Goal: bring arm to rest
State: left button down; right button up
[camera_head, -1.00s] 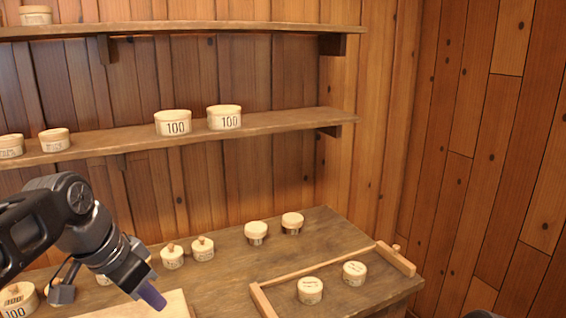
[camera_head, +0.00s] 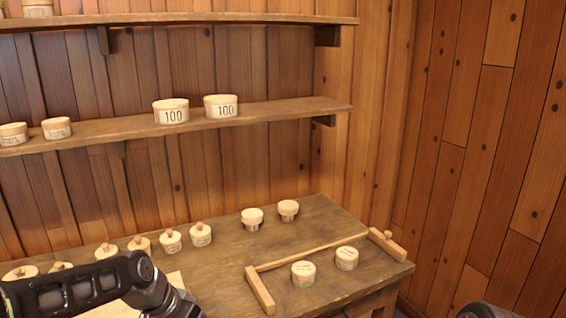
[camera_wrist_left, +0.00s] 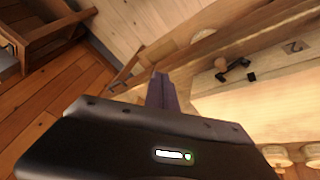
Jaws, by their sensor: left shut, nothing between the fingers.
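My left gripper shows in the left wrist view (camera_wrist_left: 161,92), its purple-grey fingers shut together with nothing held. In the head view my left arm crosses the lower left corner, and its fingers are out of sight below the frame. Part of the wooden table (camera_head: 340,205) lies behind the arm. A pale board (camera_head: 175,279) on it is partly hidden by the arm. My right gripper cannot be made out.
Several lidded pots stand along the table's back, such as one pot (camera_head: 201,235). Two pots, one here (camera_head: 303,273), stand inside a wooden frame (camera_head: 260,290). Wall shelves (camera_head: 290,110) hold two pots marked 100, one here (camera_head: 221,106). Floor (camera_wrist_left: 50,115) shows left in the wrist view.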

pick_arm(q)
jog(key=s+d+f+n, duration=0.1)
jog(key=d+f, duration=0.1)
jog(key=f, duration=0.4)
jog(key=s+d+f+n, duration=0.1)
jog(key=s+d+f, duration=0.1)
jog(key=f, duration=0.4)
jog(key=s+d+f+n+g, duration=0.1)
jog(key=s+d+f+n, duration=0.1)
jog(key=s+f, duration=0.8)
jog(key=s+d+f+n+g, duration=0.1)
jog(key=s+d+f, duration=0.3)
jog(key=s+f, duration=0.6)
jog(key=shift+f+n, duration=0.7)
jog(key=shift+f, duration=0.05)
